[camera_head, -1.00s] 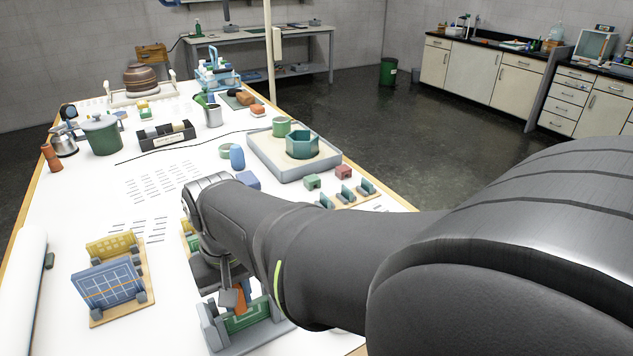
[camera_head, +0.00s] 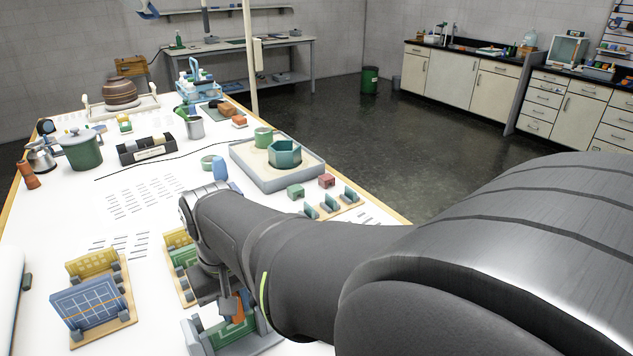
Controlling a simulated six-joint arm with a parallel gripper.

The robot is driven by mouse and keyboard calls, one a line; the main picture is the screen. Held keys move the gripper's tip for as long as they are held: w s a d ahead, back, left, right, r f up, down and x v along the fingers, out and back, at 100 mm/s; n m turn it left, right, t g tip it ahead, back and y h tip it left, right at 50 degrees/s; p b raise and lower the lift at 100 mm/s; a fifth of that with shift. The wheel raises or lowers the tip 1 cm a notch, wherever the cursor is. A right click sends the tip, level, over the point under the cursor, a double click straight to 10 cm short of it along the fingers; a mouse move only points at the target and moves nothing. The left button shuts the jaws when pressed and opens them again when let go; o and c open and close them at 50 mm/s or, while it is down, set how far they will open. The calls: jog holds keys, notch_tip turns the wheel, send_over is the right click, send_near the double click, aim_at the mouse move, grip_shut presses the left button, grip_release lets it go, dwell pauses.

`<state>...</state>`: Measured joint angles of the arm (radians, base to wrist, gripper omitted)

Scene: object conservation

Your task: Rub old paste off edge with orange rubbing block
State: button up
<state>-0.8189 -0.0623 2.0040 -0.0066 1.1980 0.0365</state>
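An orange rubbing block (camera_head: 238,309) is held in my gripper (camera_head: 230,303), whose fingers look shut on it. A green tile (camera_head: 232,334) stands upright in a grey holder (camera_head: 196,340) at the bottom centre. The block is at the tile's upper edge, toward its right part. It appears to touch the edge, but the gripper partly hides the contact. I cannot make out old paste on this edge. My arm covers the area to the right.
Left of the holder, a blue tile (camera_head: 90,305) and a yellow tile (camera_head: 92,262) stand on a wooden base. More tiles (camera_head: 182,252) stand just behind my gripper. A grey tray (camera_head: 280,178) and small slotted racks (camera_head: 331,204) lie farther back. White tabletop between is mostly clear.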

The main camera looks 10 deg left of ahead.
jog(key=shift+s+a, duration=1.05)
jog(key=shift+s, duration=0.15)
notch_tip(320, 180, up, 8)
jog(key=shift+w+r, duration=0.1)
dwell(0.3)
jog(key=w+d+m, duration=0.3)
jog(key=w, duration=0.8)
jog(key=w+d+m, duration=0.2)
jog(key=w+d, duration=0.2)
jog(key=w, duration=0.6)
jog(key=w+d+m, duration=0.1)
jog(key=w+d, duration=0.3)
jog(key=d, duration=0.1)
jog(key=w+d+f+m, duration=0.1)
jog(key=w+d, duration=0.4)
jog(key=d, duration=0.1)
jog(key=w+d+m, duration=0.2)
jog(key=w+d, duration=0.3)
jog(key=d, duration=0.1)
jog(key=shift+d+f, duration=0.2)
jog(key=shift+f, duration=0.2)
